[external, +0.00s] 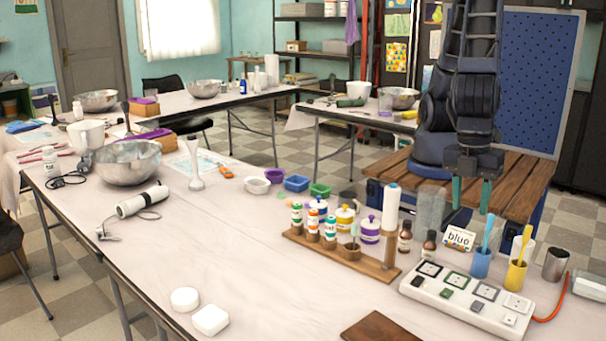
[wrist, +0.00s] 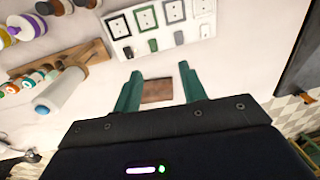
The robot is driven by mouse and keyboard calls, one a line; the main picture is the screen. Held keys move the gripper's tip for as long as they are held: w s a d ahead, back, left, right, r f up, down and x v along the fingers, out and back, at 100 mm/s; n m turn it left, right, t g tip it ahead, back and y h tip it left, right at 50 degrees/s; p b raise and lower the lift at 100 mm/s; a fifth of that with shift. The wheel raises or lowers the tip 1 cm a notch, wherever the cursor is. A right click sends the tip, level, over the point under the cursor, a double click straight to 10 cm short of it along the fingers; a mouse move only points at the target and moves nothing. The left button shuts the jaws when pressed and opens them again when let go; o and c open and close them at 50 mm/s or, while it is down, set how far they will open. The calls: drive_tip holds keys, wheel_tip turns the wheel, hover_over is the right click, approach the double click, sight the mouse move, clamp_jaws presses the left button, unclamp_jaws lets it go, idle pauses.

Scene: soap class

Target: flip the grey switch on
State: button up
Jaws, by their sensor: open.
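A white power strip (external: 429,294) lies on the near right of the white table and shows at the top of the wrist view (wrist: 109,42). It has a row of sockets framed in black, green, grey and white, with a rocker switch in front of each. The grey switch (external: 476,307) is third from the left; it also shows in the wrist view (wrist: 178,38). Whether it is on or off is too small to tell. My gripper (external: 471,197) is open and empty, fingers pointing down, above and behind the strip. Its two green fingers (wrist: 161,91) show apart in the wrist view, not touching the strip.
Blue (external: 481,264) and yellow (external: 515,276) cups with brushes stand behind the strip, near a "blue" card (external: 459,238). A wooden rack (external: 340,258) with bottles is left of it. A brown board (external: 379,329) lies in front. An orange cable (external: 561,297) is at right.

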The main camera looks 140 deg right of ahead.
drive_tip(key=h, duration=0.1)
hover_over(480, 302)
wheel_tip(480, 302, down, 9)
wheel_tip(480, 302, down, 11)
drive_tip(key=shift+s+r, duration=0.1)
drive_tip(key=shift+r, duration=0.05)
clamp_jaws()
drive_tip(key=shift+w+r+g, duration=0.1)
drive_tip(key=shift+w+g, duration=0.1)
drive_tip(key=shift+g, duration=0.5)
drive_tip(key=shift+w+r+g, duration=0.1)
drive_tip(key=shift+w+g, duration=0.1)
drive_tip(key=shift+g, duration=0.5)
